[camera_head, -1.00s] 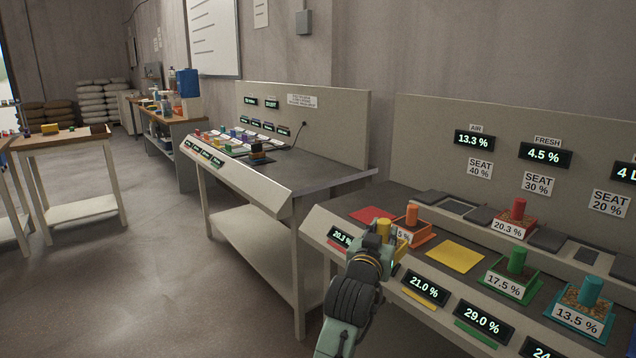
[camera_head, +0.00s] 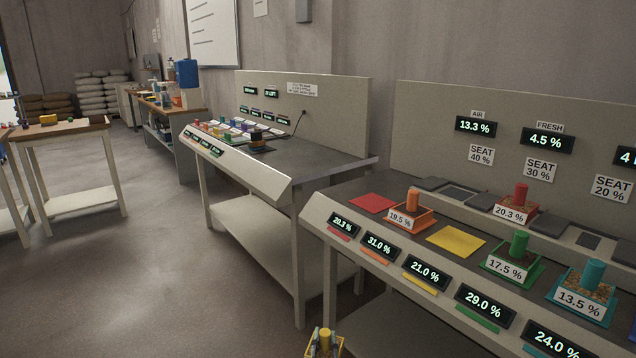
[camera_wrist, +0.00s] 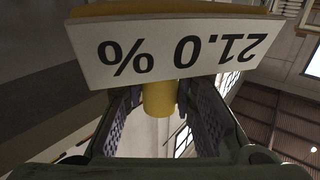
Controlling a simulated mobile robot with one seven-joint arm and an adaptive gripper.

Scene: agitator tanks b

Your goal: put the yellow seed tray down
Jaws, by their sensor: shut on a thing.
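The yellow seed tray (camera_head: 311,351) shows at the bottom edge of the head view, below and in front of the right bench, and is partly cut off. In the wrist view its white label (camera_wrist: 170,50) reads 21.0 % upside down. My gripper (camera_wrist: 160,98) is shut on the tray's yellow upright handle (camera_wrist: 159,100), one finger on each side. The tray is held in the air, clear of the bench. A flat yellow mat (camera_head: 456,240) lies bare on the right bench, between the orange tray (camera_head: 413,219) and the green tray (camera_head: 513,263).
A red mat (camera_head: 372,204) is bare. A teal tray (camera_head: 582,301) and a red tray (camera_head: 516,212) stand on the right bench. Sloped front displays (camera_head: 427,275) line its edge. A second bench (camera_head: 330,170) and a wooden table (camera_head: 62,135) stand left, with open floor between.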

